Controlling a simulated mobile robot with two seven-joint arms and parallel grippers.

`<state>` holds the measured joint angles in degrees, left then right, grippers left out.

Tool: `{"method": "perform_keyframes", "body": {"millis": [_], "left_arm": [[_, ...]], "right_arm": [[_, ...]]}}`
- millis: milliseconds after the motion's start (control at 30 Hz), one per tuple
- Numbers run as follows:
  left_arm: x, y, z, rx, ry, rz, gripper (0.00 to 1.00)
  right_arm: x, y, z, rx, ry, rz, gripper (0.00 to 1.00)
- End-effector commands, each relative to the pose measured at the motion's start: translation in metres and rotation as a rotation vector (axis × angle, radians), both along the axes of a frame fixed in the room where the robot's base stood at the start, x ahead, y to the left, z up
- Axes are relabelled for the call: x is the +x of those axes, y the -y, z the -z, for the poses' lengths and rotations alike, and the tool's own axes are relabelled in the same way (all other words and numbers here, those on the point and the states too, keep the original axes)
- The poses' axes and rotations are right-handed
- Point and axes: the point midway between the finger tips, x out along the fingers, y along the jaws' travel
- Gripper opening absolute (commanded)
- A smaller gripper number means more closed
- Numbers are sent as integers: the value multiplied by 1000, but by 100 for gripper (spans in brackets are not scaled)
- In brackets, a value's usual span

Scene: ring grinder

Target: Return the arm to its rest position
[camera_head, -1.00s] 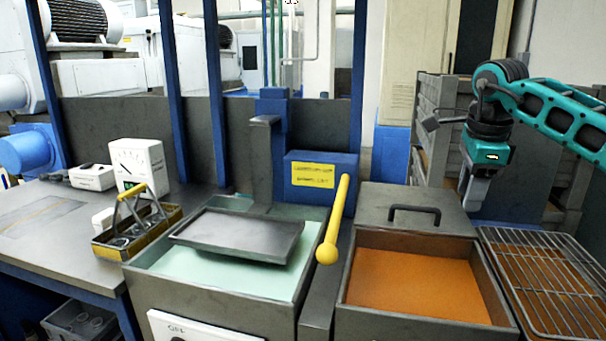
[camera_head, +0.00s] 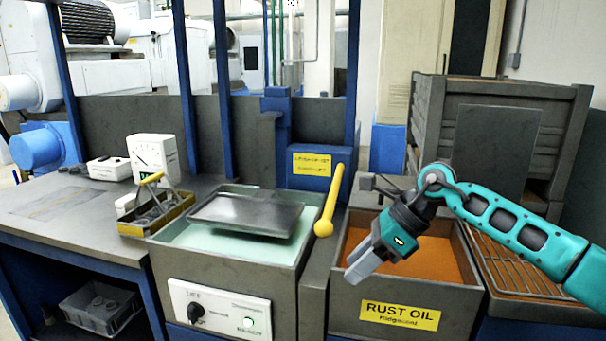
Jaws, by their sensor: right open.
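My right arm (camera_head: 510,215) comes in from the right, teal and black. Its right gripper (camera_head: 360,272) points down and to the left, above the front left part of the rust oil tank (camera_head: 385,312). The gripper is open and I see nothing between its fingers. The tank holds orange oil (camera_head: 440,255), and the arm hides part of it. My left gripper is not in view.
A tank with pale green liquid (camera_head: 180,235) has a flat metal tray (camera_head: 245,215) over it. A yellow lever (camera_head: 328,210) stands between the tanks. A yellow-handled basket (camera_head: 157,215) is on the left bench (camera_head: 60,215). A wire rack (camera_head: 510,275) lies right, partly behind my arm.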

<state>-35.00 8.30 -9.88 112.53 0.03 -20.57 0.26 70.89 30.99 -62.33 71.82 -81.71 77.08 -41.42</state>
Motion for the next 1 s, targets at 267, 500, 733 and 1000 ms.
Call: {"method": "perform_keyframes", "body": {"millis": [267,500,733,1000], "left_arm": [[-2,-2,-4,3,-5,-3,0],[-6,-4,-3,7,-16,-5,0],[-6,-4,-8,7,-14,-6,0],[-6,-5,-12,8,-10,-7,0]], "right_arm": [[-63,-111,17,661,-388,205,42],[-78,-122,13,1153,-828,565,42],[-80,-74,51,1529,-1286,1034,42],[-130,11,157,1836,-1801,1719,42]]}}
